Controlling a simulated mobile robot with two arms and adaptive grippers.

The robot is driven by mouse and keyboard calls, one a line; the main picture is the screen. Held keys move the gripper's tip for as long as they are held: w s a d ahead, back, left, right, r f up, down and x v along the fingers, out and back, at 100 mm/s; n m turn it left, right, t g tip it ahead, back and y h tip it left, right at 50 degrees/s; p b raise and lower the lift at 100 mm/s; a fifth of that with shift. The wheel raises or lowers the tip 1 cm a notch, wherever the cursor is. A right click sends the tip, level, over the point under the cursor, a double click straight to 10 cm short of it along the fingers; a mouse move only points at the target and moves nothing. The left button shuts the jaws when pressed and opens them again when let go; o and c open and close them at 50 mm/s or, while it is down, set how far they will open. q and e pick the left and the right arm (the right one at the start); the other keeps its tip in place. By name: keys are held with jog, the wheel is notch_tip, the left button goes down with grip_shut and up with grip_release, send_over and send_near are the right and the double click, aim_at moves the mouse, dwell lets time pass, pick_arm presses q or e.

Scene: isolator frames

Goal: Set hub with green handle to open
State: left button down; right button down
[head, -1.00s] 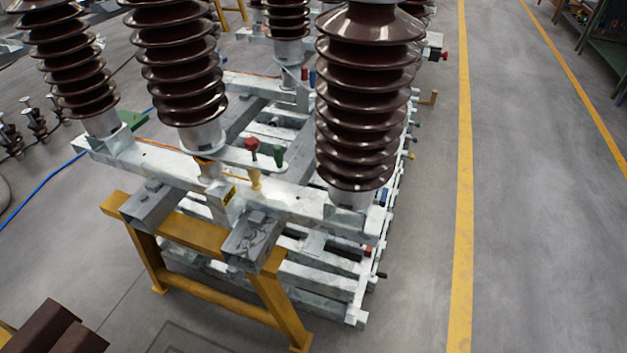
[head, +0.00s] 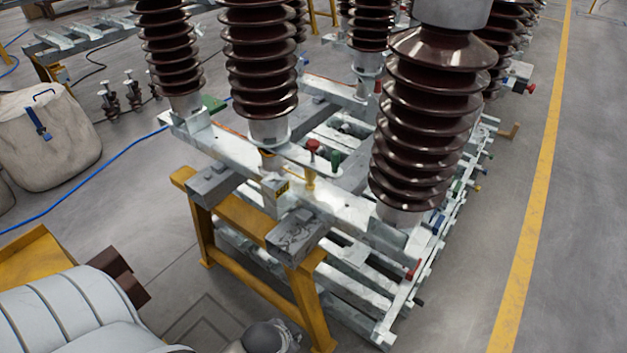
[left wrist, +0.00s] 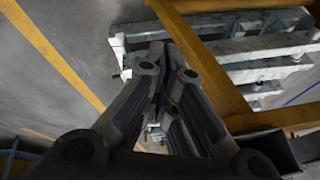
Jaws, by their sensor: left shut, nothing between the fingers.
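The green handle (head: 335,161) stands upright on the near galvanised crossbeam in the head view, just right of a red-topped handle (head: 313,148). A yellow post (head: 310,180) sits below the red one. I cannot make out the hub's setting at this size. My left gripper (left wrist: 168,62) is shut and empty in the left wrist view, with the yellow stand and metal frame beyond it. The handles cannot be made out in that view. My pale left arm enters the head view at lower left, well below the handles. My right gripper is not in view.
Tall brown ribbed insulators (head: 425,130) rise on both sides of the handles. A yellow stand (head: 245,215) holds the near end of the galvanised frame. A white bag (head: 45,140) and a blue cable (head: 90,182) lie left. The floor at right is clear.

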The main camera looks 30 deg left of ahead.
pick_arm(q)
jog(key=w+a+r+m+t, duration=0.6)
jog(key=w+a+r+m, duration=0.15)
jog(key=r+m, duration=0.45)
jog(key=w+a+r+m+t, duration=0.75)
jog(key=r+m, duration=0.25)
jog(key=m, duration=0.4)
jog(key=shift+w+d+r+m+h+p, duration=0.1)
jog(key=shift+w+d+m+h+p, duration=0.35)
jog(key=shift+w+m, duration=1.35)
jog(key=shift+w+d+r+m+h+p, duration=0.1)
jog(key=shift+w+d+m+h+p, duration=0.35)
jog(key=shift+w, duration=2.6)
jog(key=shift+w+d+r+m+h+p, duration=0.15)
jog(key=shift+w+m+p, duration=0.75)
jog(key=shift+w, duration=1.55)
jog(key=shift+f+m, duration=0.1)
jog(key=shift+m, duration=0.15)
jog(key=shift+w+d+b, duration=0.1)
jog(key=shift+b, duration=0.3)
